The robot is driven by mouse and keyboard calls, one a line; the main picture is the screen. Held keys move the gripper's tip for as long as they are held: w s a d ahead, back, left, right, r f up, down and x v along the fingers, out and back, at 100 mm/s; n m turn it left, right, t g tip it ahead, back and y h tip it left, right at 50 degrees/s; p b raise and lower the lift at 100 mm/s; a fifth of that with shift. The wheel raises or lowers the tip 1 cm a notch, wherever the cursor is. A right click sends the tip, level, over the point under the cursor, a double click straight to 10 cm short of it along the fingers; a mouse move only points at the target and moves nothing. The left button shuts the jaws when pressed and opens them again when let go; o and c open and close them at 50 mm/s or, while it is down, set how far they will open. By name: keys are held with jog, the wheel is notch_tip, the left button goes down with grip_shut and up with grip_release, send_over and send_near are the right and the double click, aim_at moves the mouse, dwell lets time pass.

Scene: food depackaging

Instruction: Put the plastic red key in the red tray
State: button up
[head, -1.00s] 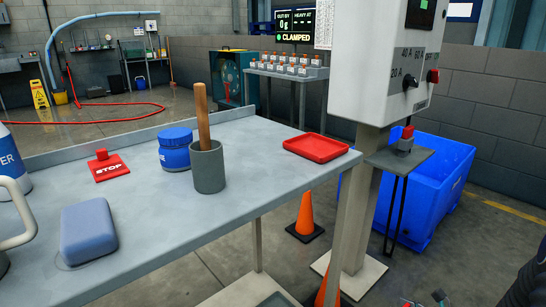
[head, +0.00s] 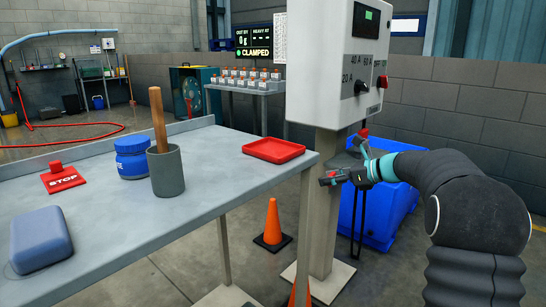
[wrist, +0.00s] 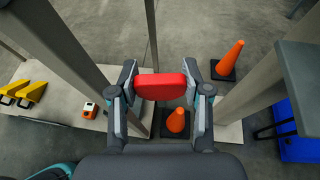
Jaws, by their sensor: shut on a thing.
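The plastic red key (wrist: 160,86) is a rounded red block between the two fingers of my gripper (wrist: 160,80) in the wrist view. The fingers press on its two ends and hold it above the floor. In the head view my gripper (head: 346,172) is in front of the grey post, right of the table, and the key is hard to make out there. The red tray (head: 274,150) lies flat and empty near the table's right corner. My gripper is to its right, apart from it.
The control box (head: 334,65) stands on the post (head: 322,210) beside the table (head: 240,180). A grey pot with a wooden stick (head: 166,172), a blue jar (head: 132,160) and a red STOP block (head: 62,180) stand left of the tray. An orange cone (head: 272,222) is on the floor.

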jog(key=s+a+r+m+b, duration=0.1)
jog(key=s+a+r, duration=0.1)
jog(key=r, duration=0.7)
jog(key=s+a+r+t+h, duration=0.1)
jog(key=s+a+r, duration=0.1)
jog(key=r, duration=0.7)
jog(key=s+a+r+m+b, duration=0.1)
jog(key=s+a+r, duration=0.1)
jog(key=r, duration=0.7)
jog(key=b, duration=0.4)
send_over(272, 151)
jog(key=shift+t, duration=0.3)
notch_tip(272, 151, down, 7)
jog(key=shift+r, duration=0.1)
notch_tip(272, 151, down, 4)
jog(key=shift+f+b, duration=0.1)
jog(key=shift+b, duration=0.85)
jog(key=o, duration=1.1)
jog(key=shift+o, duration=0.2)
